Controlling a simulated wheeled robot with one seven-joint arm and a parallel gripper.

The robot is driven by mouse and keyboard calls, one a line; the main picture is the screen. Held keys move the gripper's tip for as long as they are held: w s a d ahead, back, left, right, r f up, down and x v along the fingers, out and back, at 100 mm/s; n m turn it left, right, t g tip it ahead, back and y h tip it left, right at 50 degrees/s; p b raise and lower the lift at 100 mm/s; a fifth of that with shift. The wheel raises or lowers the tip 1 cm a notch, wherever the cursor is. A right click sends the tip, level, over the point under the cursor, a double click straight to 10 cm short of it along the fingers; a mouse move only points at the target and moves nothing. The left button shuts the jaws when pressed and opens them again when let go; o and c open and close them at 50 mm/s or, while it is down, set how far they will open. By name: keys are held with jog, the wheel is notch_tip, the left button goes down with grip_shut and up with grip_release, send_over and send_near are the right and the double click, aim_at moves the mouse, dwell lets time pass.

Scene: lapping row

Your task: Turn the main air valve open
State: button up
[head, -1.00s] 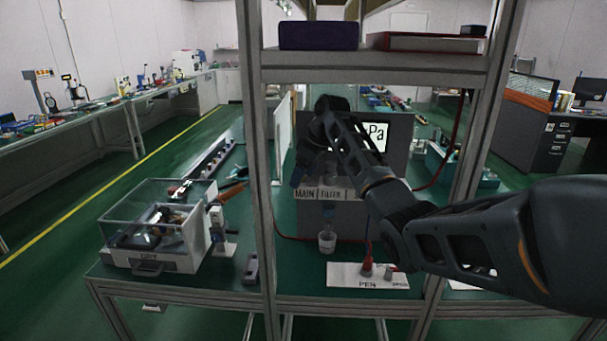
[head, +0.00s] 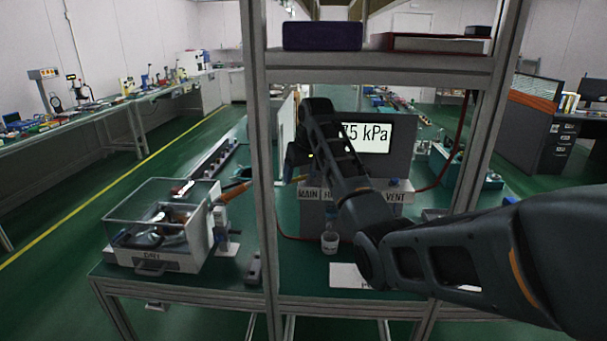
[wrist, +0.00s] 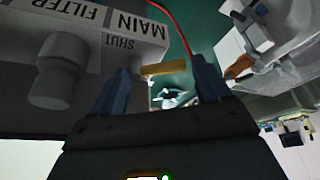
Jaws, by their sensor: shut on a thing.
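The main air valve's yellow lever (wrist: 163,68) lies between my fingers in the wrist view, beside the grey panel face lettered MAIN and SHUT. My gripper (wrist: 164,77) is shut on this lever, with a blue finger at each end of its visible part. In the head view my gripper (head: 297,168) is at the left side of the grey air panel (head: 385,172), above the MAIN label (head: 309,194). The valve body is mostly hidden there by my arm and wrist.
The panel's display (head: 365,133) reads 75 kPa, its left edge covered by my arm. A grey filter knob (wrist: 55,82) stands beside the valve. A frame post (head: 262,170) is close on the left. A clear-lidded box (head: 165,228) and a small cup (head: 330,242) stand on the bench.

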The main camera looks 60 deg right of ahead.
jog(key=m, duration=0.1)
jog(key=w+m+g+h, duration=0.1)
jog(key=m, duration=0.1)
jog(key=shift+m, duration=0.3)
jog(key=shift+w+d+m+g, duration=0.15)
jog(key=shift+d+m+g, duration=0.1)
jog(key=shift+m, duration=0.45)
jog(key=shift+w+d+m+g, duration=0.1)
jog(key=shift+m+g, duration=0.15)
jog(key=shift+m, duration=0.45)
jog(key=shift+h, duration=0.3)
jog(key=o, duration=1)
jog(key=shift+b+v, duration=0.7)
jog(key=shift+v, duration=3.2)
